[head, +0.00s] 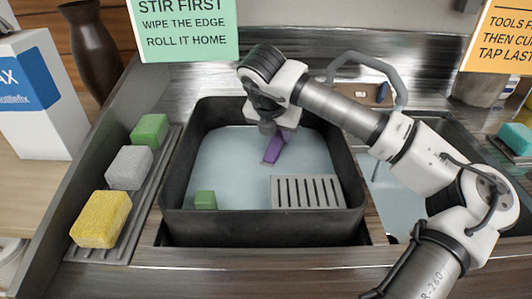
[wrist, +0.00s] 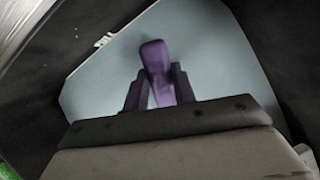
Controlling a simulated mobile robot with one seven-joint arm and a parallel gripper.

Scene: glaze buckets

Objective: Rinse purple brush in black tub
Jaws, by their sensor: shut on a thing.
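The black tub (head: 185,190) stands in the middle of the counter and holds pale blue-grey liquid. My gripper (head: 271,134) is inside the tub's outline, over the liquid, and is shut on the purple brush (head: 273,150). In the wrist view the brush (wrist: 155,58) sits between the two dark fingers of my gripper (wrist: 158,92), with its rounded purple end pointing away. The brush slants down toward the liquid in the head view. I cannot tell whether its lower end touches the liquid. No bristles show.
A grey slotted plate (head: 306,191) and a green block (head: 205,200) are at the tub's near side. Yellow (head: 101,219), grey (head: 129,168) and green (head: 149,131) sponges line a rack at left. A second basin (head: 398,200) lies right, partly behind my arm.

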